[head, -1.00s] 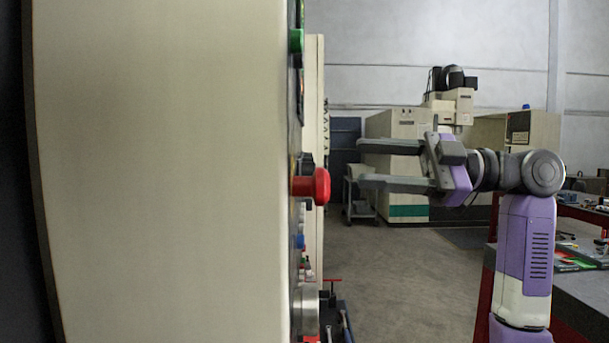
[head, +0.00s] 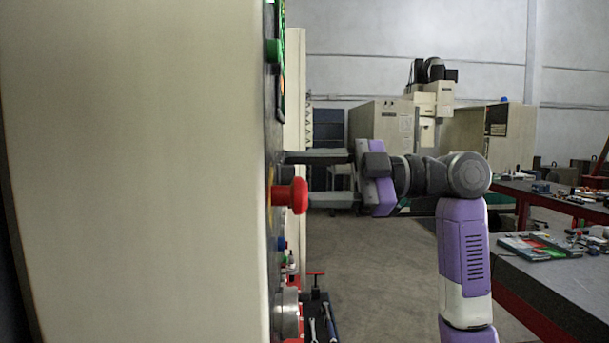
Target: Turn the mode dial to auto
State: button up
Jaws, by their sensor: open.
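The control panel (head: 273,130) is seen almost edge-on on the side of the large beige cabinet (head: 130,170), so its dial markings are hidden. A dark round knob (head: 286,173) sticks out just behind the red mushroom button (head: 292,195); it may be the mode dial, but I cannot tell, nor read its setting. My gripper (head: 308,178) is open, with its fingers pointing left at the panel. The upper finger's tip is at the panel, just above the dark knob in the picture. The lower finger's tip is partly hidden behind the red button. Contact cannot be made out.
A green button (head: 273,50) is higher on the panel; a blue button (head: 281,243) and a large grey knob (head: 287,314) are lower. Workbenches (head: 560,280) with tools stand at the right. Beige machines (head: 385,130) stand behind.

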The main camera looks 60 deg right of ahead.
grip_shut()
jog(key=shift+m, duration=0.3)
jog(key=shift+m+p, duration=2.2)
jog(key=shift+m, duration=5.3)
jog(key=shift+f, duration=0.15)
